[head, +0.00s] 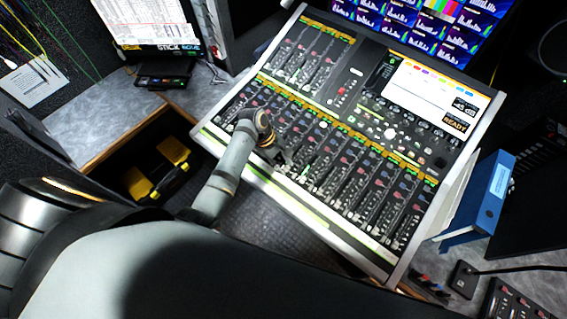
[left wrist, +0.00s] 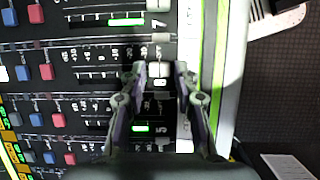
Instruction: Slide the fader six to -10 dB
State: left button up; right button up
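The mixing console (head: 395,272) fills the middle of the head view, with rows of channel strips. My left gripper (head: 277,158) is low over the lower fader row near the console's front edge. In the left wrist view the strips run sideways, with labels 7, 6 and 5 from top to bottom. The pale cap of fader six (left wrist: 158,69) sits beside label 6. My left gripper (left wrist: 160,70) is partly open, with one fingertip on each side of this cap along its travel. Firm contact cannot be made out. My right gripper is not in view.
Neighbouring fader seven's cap (left wrist: 158,5) is at the top of the wrist view. A blue binder (head: 483,205) stands right of the console. A black and yellow toolbox (head: 160,172) is at the left. A multi-picture monitor (head: 425,25) is behind the console.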

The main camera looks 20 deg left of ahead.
aim_at(297, 159)
pick_arm(q)
grip_shut()
jog(key=shift+w, duration=0.1)
jog(key=w, duration=0.1)
jog(key=w+d, duration=0.1)
jog(key=w, duration=0.1)
jog(key=w+d, duration=0.1)
jog(key=w, duration=0.1)
jog(key=shift+r+p, duration=0.4)
jog(key=shift+a, duration=0.1)
jog(key=shift+s, duration=0.1)
jog(key=shift+o, duration=2.3)
grip_release()
